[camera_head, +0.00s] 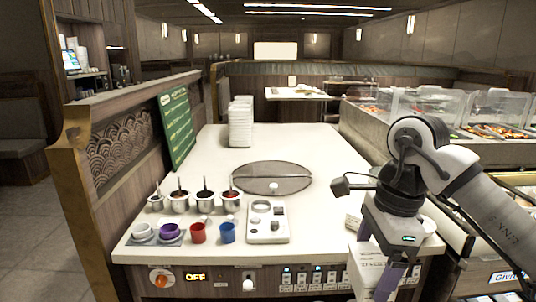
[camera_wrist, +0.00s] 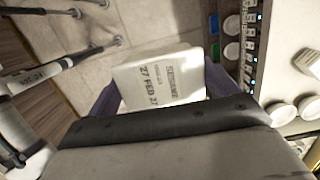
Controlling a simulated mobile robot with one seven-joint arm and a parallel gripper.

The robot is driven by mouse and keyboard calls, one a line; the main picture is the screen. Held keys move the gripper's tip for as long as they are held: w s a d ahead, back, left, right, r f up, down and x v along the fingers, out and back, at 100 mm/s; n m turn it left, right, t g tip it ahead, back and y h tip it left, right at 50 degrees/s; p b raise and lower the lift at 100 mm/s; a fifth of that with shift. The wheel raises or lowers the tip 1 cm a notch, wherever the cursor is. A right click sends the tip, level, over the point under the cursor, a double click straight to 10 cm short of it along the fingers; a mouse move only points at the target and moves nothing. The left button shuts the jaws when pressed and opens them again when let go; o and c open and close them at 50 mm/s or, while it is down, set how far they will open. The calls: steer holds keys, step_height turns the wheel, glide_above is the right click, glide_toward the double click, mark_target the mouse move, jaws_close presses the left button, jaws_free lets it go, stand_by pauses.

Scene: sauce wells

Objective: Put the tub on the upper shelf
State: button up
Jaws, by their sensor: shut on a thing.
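The tub (camera_head: 366,268) is a white block-like container with dark print, low at the right front of the counter in the head view. It fills the middle of the wrist view (camera_wrist: 165,82), where its print reads "SESAME" and "27 FEB 27". My gripper (camera_head: 384,262) is shut on the tub. Its purple fingers (camera_wrist: 160,92) show on both sides of the tub in the wrist view, and the floor shows beyond it. My gripper hides part of the tub in the head view. I cannot make out the upper shelf in either view.
The counter (camera_head: 310,150) carries sauce pots (camera_head: 180,200), a red cup (camera_head: 198,232), a blue cup (camera_head: 227,232), a round lid (camera_head: 272,178) and a white stack (camera_head: 241,123). A control panel (camera_head: 300,279) runs along its front. A glass-covered food bar (camera_head: 440,105) stands at right.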

steer(key=shift+w+a+f, duration=0.1)
steer(key=shift+f, duration=0.25)
steer(key=w+a+f+n, duration=0.2)
steer(key=w+f+n, duration=0.15)
steer(key=f, duration=0.45)
steer(key=w+a+f+n+g, duration=0.1)
steer(key=w+a+f+n, duration=0.2)
steer(key=f, duration=0.5)
steer(key=w+a+f+n, duration=0.2)
steer(key=w+f, duration=0.3)
steer(key=f, duration=0.2)
steer(key=s+a+f+n, duration=0.1)
steer(key=a+f+n, duration=0.2)
steer(key=f, duration=0.8)
steer(key=s+a+f+n+h, duration=0.1)
steer(key=a+f+n, duration=0.2)
steer(key=f, duration=0.8)
steer(key=s+a+f+n, duration=0.1)
steer(key=a+f+n, duration=0.2)
steer(key=f, duration=0.9)
steer(key=shift+s+a+g+h, duration=0.4)
steer(key=shift+w+n, duration=0.2)
steer(key=shift+n, duration=0.05)
